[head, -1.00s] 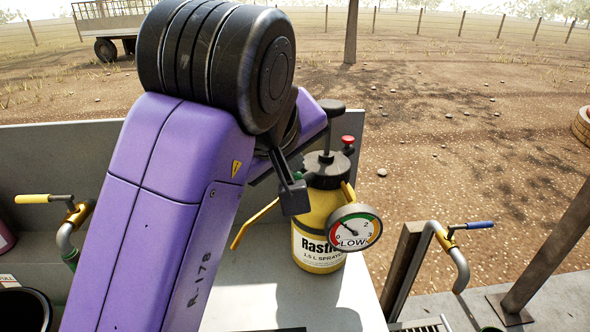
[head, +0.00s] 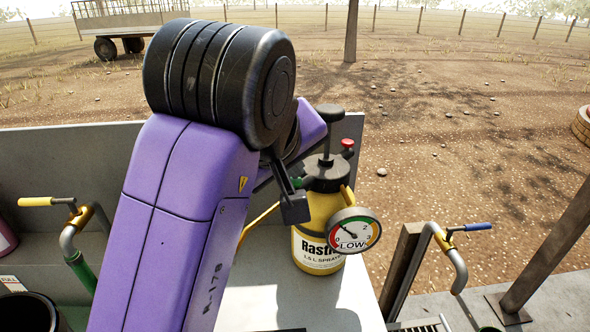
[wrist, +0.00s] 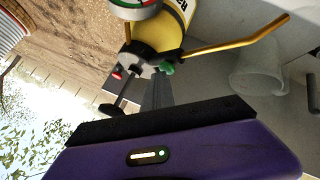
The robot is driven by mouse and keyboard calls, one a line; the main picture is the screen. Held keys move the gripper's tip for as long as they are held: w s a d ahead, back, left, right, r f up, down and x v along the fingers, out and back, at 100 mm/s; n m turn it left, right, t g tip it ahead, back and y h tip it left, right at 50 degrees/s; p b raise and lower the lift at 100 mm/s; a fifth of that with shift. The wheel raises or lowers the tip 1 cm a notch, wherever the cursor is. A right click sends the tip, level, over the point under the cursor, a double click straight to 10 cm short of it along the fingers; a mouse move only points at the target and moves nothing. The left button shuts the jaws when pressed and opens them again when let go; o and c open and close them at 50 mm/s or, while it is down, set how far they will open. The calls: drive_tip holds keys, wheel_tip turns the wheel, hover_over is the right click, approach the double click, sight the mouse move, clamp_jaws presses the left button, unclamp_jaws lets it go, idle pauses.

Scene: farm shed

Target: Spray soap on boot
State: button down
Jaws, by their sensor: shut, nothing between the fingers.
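The yellow sprayer (head: 318,240) stands upright on the grey bench, with a black top, a black pump handle (head: 330,113) and a red knob (head: 347,143). Its round gauge (head: 353,235) reads LOW. In the wrist view the sprayer (wrist: 160,32) is upside down, with its gold spray wand (wrist: 232,40) pointing right and a green part (wrist: 167,67) at its base. My gripper (wrist: 158,90) is shut and empty, pointing at the sprayer's top; contact cannot be told. In the head view my arm hides much of the gripper. No boot is in view.
A tap with a yellow lever (head: 34,201) and a dark bucket (head: 28,312) are at the left. A blue-levered tap (head: 470,227) is right of the bench. A pale container (wrist: 257,68) shows in the wrist view. The bench in front of the sprayer (head: 300,300) is clear.

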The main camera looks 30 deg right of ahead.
sight(293, 184)
wheel_tip(293, 184, up, 6)
drive_tip(key=p, duration=0.6)
drive_tip(key=shift+r+p, duration=0.15)
drive_tip(key=shift+p, duration=0.15)
idle(0.7)
